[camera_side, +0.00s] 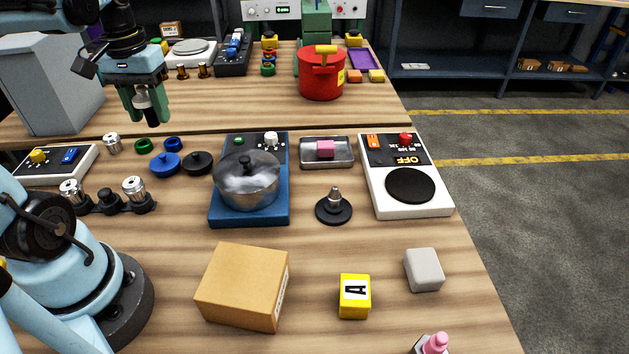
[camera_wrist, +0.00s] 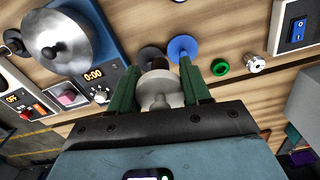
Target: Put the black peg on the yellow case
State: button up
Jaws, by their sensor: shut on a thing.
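My gripper (camera_side: 148,103) is raised above the left part of the bench, fingers pointing down. Its green fingers are shut on a small upright piece with a pale upper part and a black lower end, which I take as the black peg (camera_side: 152,118). In the wrist view, its pale round body (camera_wrist: 157,92) sits between the fingers (camera_wrist: 160,75); its far end is partly hidden. A yellow box marked A (camera_side: 355,297), which I take as the yellow case, stands at the front middle, well away from my gripper. It is not in the wrist view.
A cardboard box (camera_side: 243,286) stands left of the yellow box and a grey block (camera_side: 423,269) right of it. A steel pot (camera_side: 247,181) on a blue stove (camera_side: 223,213), a dark stand (camera_side: 333,209) and a white hotplate (camera_side: 437,209) lie behind. A red pot (camera_side: 321,84) stands further back.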

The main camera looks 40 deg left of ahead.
notch_tip(320, 180, up, 6)
jog(key=shift+w+d+f, duration=0.1)
jog(key=shift+w+d, duration=0.05)
jog(key=w+d+m, duration=0.1)
jog(key=w+d, duration=0.1)
jog(key=d, duration=0.1)
jog(key=w+d+m, duration=0.2)
jog(key=d, duration=0.2)
jog(key=w+d+m, duration=0.1)
jog(key=w+d, duration=0.1)
jog(key=d, duration=0.2)
jog(key=shift+d+m, duration=0.2)
jog(key=shift+m, duration=0.2)
jog(key=s+d+m, duration=0.2)
jog(key=d+m, duration=0.2)
jog(key=d, duration=0.8)
jog(key=s+d+m, duration=0.2)
jog(key=d+m, duration=0.3)
jog(key=d, duration=0.8)
jog(key=s+d+m, duration=0.4)
jog(key=s+d, duration=0.6)
jog(key=d, duration=0.1)
send_over(354, 289)
notch_tip(354, 289, down, 12)
jog(key=shift+f, duration=2.1)
jog(key=shift+f, duration=0.15)
